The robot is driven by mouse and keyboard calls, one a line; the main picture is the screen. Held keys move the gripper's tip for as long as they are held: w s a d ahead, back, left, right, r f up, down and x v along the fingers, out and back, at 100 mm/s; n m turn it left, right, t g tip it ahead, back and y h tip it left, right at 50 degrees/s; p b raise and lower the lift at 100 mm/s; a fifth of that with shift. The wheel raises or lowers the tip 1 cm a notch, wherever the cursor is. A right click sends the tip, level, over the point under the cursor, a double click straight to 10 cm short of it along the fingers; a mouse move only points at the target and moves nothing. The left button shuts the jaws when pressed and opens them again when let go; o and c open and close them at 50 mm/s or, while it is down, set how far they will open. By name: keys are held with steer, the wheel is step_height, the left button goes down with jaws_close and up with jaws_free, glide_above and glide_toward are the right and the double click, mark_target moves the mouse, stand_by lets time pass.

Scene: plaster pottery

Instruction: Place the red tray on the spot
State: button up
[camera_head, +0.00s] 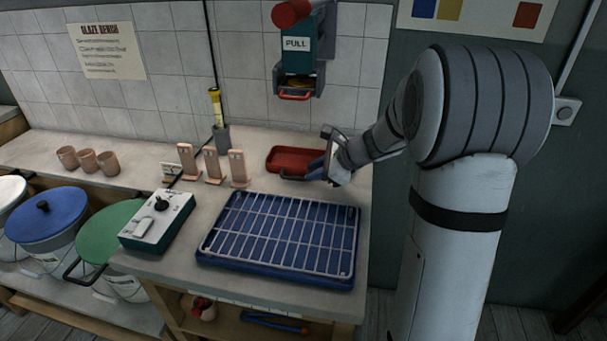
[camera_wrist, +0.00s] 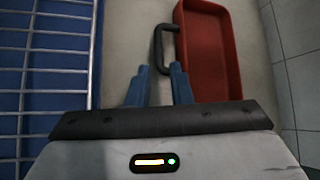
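The red tray (camera_head: 292,157) lies on the counter near the tiled wall, below the wall dispenser. It is a shallow rectangular tray with a dark handle. In the wrist view the tray (camera_wrist: 208,50) is at upper right, and its handle (camera_wrist: 157,48) sticks out to the left. My gripper (camera_head: 318,169) is beside the tray's right front. In the wrist view the blue fingers of my gripper (camera_wrist: 158,75) are apart, with the handle's near end at the gap between their tips. I cannot tell whether they touch it. No marked spot is clearly visible.
A blue tray with a wire rack (camera_head: 280,235) fills the counter's front. A control box (camera_head: 157,220), several upright pink pieces (camera_head: 212,165) and a dark holder (camera_head: 221,137) stand left. The dispenser marked PULL (camera_head: 297,60) hangs above the red tray.

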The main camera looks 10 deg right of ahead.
steer(key=v, duration=0.6)
steer(key=s+a+n+g, duration=0.1)
steer(key=s+a+n, duration=0.1)
steer(key=s+n, duration=0.1)
steer(key=s+a+n+g+h, duration=0.1)
steer(key=s+n, duration=0.2)
steer(key=s, duration=0.2)
steer(key=s+a+n+g+h, duration=0.1)
steer(key=s+a+n, duration=0.1)
steer(key=s+n, duration=0.1)
steer(key=shift+s+a, duration=0.3)
steer(key=shift+s, duration=0.6)
steer(key=s+n+h, duration=0.1)
steer(key=s+n, duration=0.1)
steer(key=s+n+g, duration=0.1)
steer(key=s+n, duration=0.1)
steer(key=s, duration=0.1)
steer(key=s+f+n+h, duration=0.1)
steer(key=s+n, duration=0.1)
steer(key=shift+s+h, duration=0.2)
steer(key=shift+h, duration=0.1)
steer(key=s+n+h, duration=0.1)
steer(key=s+n, duration=0.1)
steer(key=s+d+n, duration=0.1)
steer(key=s+f+n+h, duration=0.1)
steer(key=s+n, duration=0.1)
steer(key=shift+s+d+n+h, duration=0.3)
steer(key=shift+d, duration=0.05)
